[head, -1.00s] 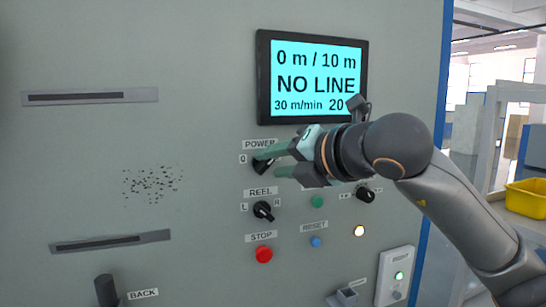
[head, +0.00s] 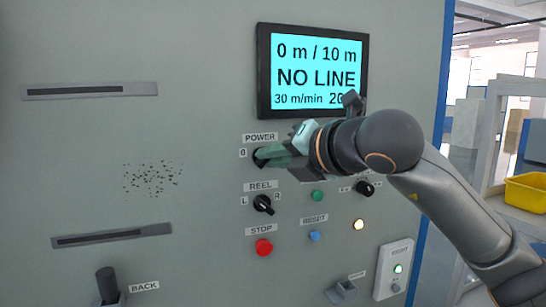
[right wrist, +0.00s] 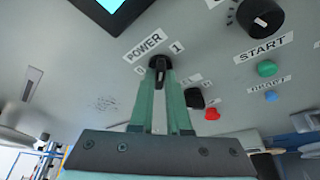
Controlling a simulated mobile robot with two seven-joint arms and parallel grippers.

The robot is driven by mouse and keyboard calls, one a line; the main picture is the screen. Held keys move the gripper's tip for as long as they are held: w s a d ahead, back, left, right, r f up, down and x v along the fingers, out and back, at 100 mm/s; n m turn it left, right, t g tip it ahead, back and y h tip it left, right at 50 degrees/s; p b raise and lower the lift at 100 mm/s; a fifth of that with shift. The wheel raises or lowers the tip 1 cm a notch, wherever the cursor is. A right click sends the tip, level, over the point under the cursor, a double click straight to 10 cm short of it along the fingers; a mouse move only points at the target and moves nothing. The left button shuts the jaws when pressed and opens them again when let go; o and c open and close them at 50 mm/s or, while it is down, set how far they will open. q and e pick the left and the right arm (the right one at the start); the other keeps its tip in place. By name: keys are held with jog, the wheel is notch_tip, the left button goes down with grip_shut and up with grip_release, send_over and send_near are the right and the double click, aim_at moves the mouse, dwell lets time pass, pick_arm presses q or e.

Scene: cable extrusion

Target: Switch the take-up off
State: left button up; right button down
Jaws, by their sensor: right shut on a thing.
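The black POWER knob (head: 258,158) is on the grey machine panel, below the POWER label and beside its 0 mark. My right gripper (head: 270,156) comes in from the right with its green fingers closed on the knob. In the right wrist view, the fingers (right wrist: 160,82) hold the POWER knob (right wrist: 160,62) between their tips, with marks 0 and 1 on either side. The fingers partly cover the knob, and I cannot tell which mark it points to. The display (head: 315,72) reads 0 m / 10 m, NO LINE, 30 m/min. My left gripper is not in view.
A BACK lever (head: 107,282) is at lower left. A yellow bin (head: 527,193) stands far right.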

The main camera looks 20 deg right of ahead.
pick_arm(q)
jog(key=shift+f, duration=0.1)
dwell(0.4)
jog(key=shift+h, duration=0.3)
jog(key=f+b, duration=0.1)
jog(key=b, duration=0.1)
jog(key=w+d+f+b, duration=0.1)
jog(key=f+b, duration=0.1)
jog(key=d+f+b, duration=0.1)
jog(key=b, duration=0.1)
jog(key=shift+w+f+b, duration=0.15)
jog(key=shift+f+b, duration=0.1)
jog(key=shift+b, duration=0.1)
pick_arm(e)
jog(key=n+h, duration=0.2)
jog(key=n, duration=0.2)
jog(key=a+n+h, duration=0.1)
jog(key=n+h, duration=0.2)
jog(key=n, duration=0.1)
jog(key=n+h, duration=0.3)
jog(key=n, duration=0.1)
jog(key=shift+a, duration=0.25)
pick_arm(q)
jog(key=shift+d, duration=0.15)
pick_arm(e)
jog(key=shift+r+n, duration=0.1)
jog(key=shift+n, duration=0.2)
